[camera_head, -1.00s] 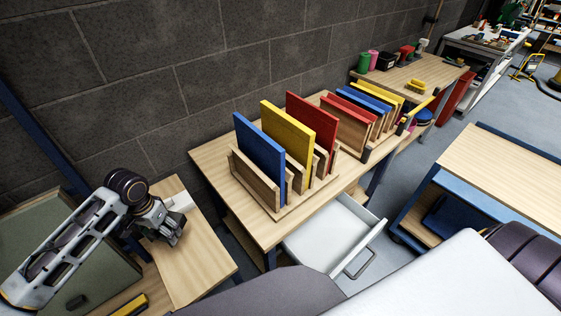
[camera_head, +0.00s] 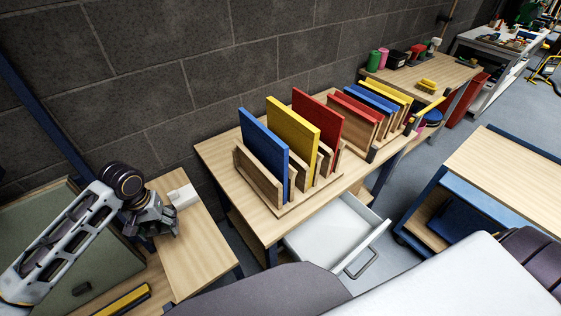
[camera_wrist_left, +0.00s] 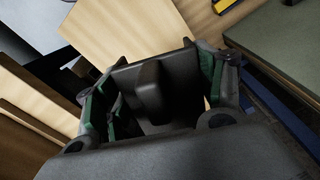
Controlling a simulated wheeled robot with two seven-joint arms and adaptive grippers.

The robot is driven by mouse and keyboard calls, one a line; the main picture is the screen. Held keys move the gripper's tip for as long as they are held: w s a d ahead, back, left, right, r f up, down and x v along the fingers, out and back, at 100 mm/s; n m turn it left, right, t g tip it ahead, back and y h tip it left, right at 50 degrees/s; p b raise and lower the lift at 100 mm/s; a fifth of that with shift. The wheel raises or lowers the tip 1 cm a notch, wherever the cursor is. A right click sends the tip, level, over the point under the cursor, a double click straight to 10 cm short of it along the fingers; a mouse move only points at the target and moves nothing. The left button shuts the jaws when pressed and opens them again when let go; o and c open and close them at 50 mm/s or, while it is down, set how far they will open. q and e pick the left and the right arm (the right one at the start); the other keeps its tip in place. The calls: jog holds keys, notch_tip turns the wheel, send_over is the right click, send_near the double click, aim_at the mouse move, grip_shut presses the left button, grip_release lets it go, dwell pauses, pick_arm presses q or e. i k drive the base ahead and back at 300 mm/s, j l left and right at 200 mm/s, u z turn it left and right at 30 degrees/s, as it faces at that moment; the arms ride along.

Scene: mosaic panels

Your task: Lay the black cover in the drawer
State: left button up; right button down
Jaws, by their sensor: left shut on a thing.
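My left gripper (camera_head: 160,222) is over the light wooden table at the left of the head view. In the left wrist view its green-padded fingers are shut on the black cover (camera_wrist_left: 150,88), a dark piece with a raised rounded ridge. In the head view the cover cannot be made out clearly. The drawer (camera_head: 335,238) is white, pulled open and looks empty; it is under the table with the coloured panels, to the right of my left gripper and apart from it. My right gripper is not in view.
Blue (camera_head: 263,152), yellow (camera_head: 293,138) and red (camera_head: 318,122) panels stand upright in a wooden rack above the drawer. A small white box (camera_head: 183,197) is beside my left gripper. A gap separates the left table (camera_head: 195,255) from the rack table.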

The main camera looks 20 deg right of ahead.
aim_at(324, 248)
jog(key=k+l, duration=0.1)
jog(key=l, duration=0.35)
jog(key=k+l, duration=0.1)
jog(key=l, duration=0.4)
jog(key=k+l, duration=0.15)
jog(key=l, duration=0.3)
jog(key=k+l, duration=0.1)
jog(key=l, duration=0.4)
jog(key=k+l, duration=0.1)
jog(key=l, duration=0.35)
